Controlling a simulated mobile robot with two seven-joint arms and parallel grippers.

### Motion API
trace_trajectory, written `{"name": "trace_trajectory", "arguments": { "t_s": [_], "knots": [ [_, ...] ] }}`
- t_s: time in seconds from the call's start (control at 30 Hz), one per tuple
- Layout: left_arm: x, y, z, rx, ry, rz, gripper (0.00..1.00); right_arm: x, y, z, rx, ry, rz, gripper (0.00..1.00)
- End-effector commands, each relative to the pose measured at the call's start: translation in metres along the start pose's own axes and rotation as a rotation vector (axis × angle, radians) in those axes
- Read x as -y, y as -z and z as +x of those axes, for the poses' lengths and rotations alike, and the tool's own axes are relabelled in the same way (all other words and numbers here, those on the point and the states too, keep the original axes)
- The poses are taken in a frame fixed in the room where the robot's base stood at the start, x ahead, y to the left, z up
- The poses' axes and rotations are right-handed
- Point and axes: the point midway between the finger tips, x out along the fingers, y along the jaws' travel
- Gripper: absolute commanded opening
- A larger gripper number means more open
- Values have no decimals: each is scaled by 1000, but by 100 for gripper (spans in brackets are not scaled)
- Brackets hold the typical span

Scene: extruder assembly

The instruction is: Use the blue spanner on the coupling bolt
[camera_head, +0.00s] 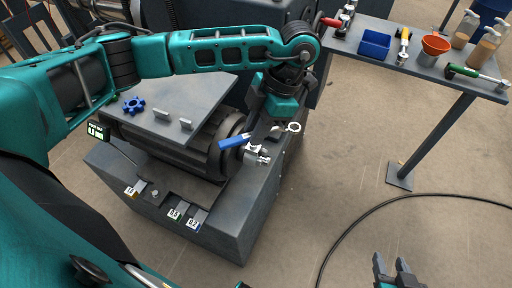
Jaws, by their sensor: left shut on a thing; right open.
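The blue spanner (234,142) has a blue handle pointing left and a bright metal ring end (293,127) on the right. My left gripper (264,127) points down over the machine and is shut on the spanner between handle and ring; its fingers partly hide the shaft. A shiny metal coupling clamp (256,154) sits just below the spanner at the end of the dark barrel (213,143). The coupling bolt itself is too small to make out. The ring end appears right of the clamp and apart from it. My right gripper (392,268) is open and empty at the bottom right.
A side table (436,72) at upper right holds a blue tray (375,44), orange funnel (435,45), bottles and hand tools. A blue star knob (134,105) lies on the machine's grey plate (190,95). A black cable (350,225) crosses the open floor.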

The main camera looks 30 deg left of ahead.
Motion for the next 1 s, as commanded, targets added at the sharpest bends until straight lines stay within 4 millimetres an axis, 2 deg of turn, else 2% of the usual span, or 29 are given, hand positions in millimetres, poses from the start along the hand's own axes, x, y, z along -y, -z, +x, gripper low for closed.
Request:
{"name": "trace_trajectory", "arguments": {
  "t_s": [0.4,0.6,0.8,1.0],
  "knots": [
    [10,-5,29,0,317,-755,0,1,-7,7,-3,3,1,43],
    [15,-7,38,0,428,-1024,0,2,-10,9,-1,5,1,43],
    [17,-8,41,2,479,-1151,0,2,-11,10,0,5,0,43],
    [18,-12,48,2,486,-1167,0,3,-16,13,4,8,2,43]
  ]
}}
